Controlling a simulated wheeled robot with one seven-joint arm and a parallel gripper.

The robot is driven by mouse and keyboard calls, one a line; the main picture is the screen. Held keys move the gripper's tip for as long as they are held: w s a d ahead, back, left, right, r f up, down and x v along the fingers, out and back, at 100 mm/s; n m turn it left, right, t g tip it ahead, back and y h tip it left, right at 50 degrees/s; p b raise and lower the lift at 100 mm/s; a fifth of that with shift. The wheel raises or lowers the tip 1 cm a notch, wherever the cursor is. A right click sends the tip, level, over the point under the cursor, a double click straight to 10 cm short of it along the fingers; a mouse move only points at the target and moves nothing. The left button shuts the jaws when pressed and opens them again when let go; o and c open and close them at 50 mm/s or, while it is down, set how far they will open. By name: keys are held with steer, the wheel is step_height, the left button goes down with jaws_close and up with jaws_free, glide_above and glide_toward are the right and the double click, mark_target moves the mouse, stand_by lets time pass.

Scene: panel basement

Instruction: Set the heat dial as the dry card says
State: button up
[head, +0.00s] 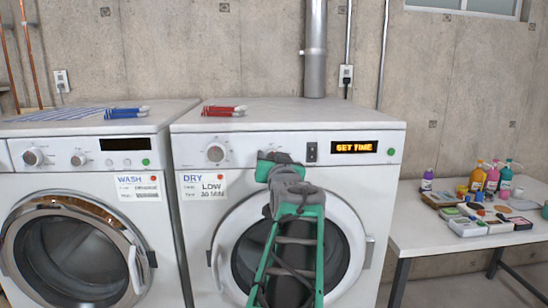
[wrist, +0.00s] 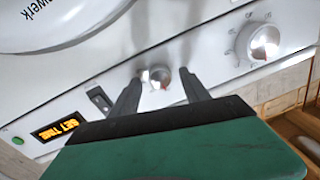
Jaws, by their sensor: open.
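The dry card (head: 203,186) is on the dryer's front at upper left; it reads DRY, LOW and what looks like 30 MIN. The dryer (head: 372,137) has a larger dial (head: 216,152) on the left of its panel, ringed with marks; it also shows at upper right in the wrist view (wrist: 263,42). A smaller dial (wrist: 160,77) sits between my fingertips in the wrist view; my arm hides it in the head view. I cannot read which is heat. My gripper (head: 270,160) is open, its fingers (wrist: 160,82) either side of the smaller dial; contact is unclear.
The dryer display (head: 367,146) reads SET TIME, with a switch (head: 311,151) beside it. A washer (head: 70,165) stands at left. A table (head: 410,228) with bottles and paints stands at right.

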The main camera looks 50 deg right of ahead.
jaws_close()
stand_by(0.6)
